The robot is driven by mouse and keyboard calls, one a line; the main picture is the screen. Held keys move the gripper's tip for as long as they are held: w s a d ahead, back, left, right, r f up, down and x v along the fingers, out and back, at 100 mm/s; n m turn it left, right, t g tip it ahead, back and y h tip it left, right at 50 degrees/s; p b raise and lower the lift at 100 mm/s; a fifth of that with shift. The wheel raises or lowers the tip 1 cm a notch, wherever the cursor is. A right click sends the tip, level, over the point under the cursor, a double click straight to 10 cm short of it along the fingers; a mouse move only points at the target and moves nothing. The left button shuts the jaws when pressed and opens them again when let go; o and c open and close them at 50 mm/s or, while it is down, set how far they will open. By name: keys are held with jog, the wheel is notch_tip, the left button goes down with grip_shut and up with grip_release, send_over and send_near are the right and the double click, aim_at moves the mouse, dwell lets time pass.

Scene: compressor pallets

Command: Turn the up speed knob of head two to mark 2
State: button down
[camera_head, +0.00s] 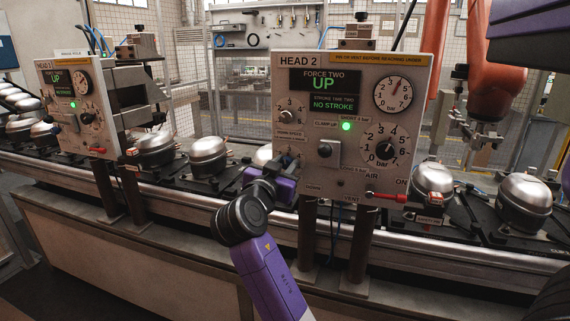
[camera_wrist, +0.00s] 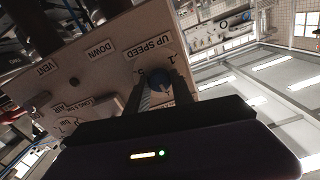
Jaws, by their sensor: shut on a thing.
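The head two panel (camera_head: 350,75) is a beige box labelled HEAD 2, facing me in the head view. In the head view, my gripper (camera_head: 287,165) is at the panel's lower left edge and hides the knob. A few scale marks show around the knob, but its setting cannot be read.
Another small dial (camera_head: 288,116) sits just above my gripper. A clamp switch (camera_head: 325,150), a large bar dial (camera_head: 384,146) and a red-handled valve (camera_head: 388,197) are to the right. Compressors (camera_head: 208,155) line the conveyor behind.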

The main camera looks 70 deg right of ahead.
jog(key=n+p, duration=0.3)
jog(key=n, duration=0.3)
jog(key=shift+r, duration=0.15)
jog(key=shift+w+n+p, duration=0.15)
jog(key=shift+n+p, duration=1.3)
jog(key=shift+n, duration=0.65)
jog(key=c, duration=1.1)
grip_release()
jog(key=a+b, duration=0.1)
jog(key=a, duration=0.6)
jog(key=shift+s+a, duration=0.35)
jog(key=shift+a, duration=0.05)
jog(key=shift+w, duration=0.1)
